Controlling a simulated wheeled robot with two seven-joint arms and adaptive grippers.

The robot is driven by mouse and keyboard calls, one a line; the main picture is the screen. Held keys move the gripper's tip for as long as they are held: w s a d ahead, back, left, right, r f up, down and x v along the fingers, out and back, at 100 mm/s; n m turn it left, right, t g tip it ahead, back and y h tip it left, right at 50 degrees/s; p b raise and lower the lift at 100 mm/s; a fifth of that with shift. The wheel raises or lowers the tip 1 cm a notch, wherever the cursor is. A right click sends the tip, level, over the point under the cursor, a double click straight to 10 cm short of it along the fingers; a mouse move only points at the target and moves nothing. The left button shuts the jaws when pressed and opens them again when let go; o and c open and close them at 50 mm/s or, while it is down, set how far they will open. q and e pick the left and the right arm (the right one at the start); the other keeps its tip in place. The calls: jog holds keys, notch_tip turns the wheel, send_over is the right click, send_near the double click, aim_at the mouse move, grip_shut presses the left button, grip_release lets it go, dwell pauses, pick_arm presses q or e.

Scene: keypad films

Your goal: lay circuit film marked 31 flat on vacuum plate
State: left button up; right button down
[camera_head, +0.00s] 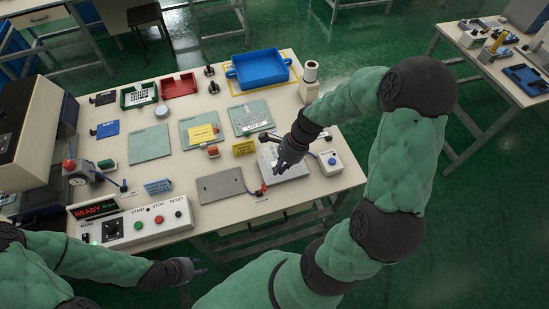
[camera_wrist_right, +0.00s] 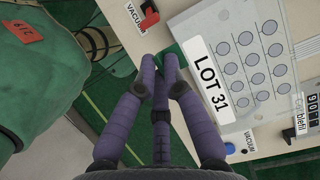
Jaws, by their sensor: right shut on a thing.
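The film marked LOT 31 (camera_wrist_right: 240,62) is a pale sheet with rows of grey round pads in the right wrist view. In the head view it is a whitish sheet (camera_head: 290,167) at the table's right front, partly under my right gripper (camera_head: 283,163). In the wrist view my right gripper (camera_wrist_right: 163,78) has its purple-grey fingers closed at the film's label-side edge.
A bare grey plate (camera_head: 221,187) with a red valve lever (camera_head: 263,188) lies left of the film. A white box with a blue button (camera_head: 331,160) stands right. Green sheets (camera_head: 150,143), a blue tray (camera_head: 262,70) and a control panel (camera_head: 130,222) share the table.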

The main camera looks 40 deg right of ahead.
jog(key=shift+s, duration=0.15)
jog(key=shift+f+b, duration=1.7)
jog(key=shift+f, duration=1.35)
jog(key=shift+f+b, duration=0.5)
jog(key=shift+f, duration=0.5)
jog(key=shift+f, duration=0.4)
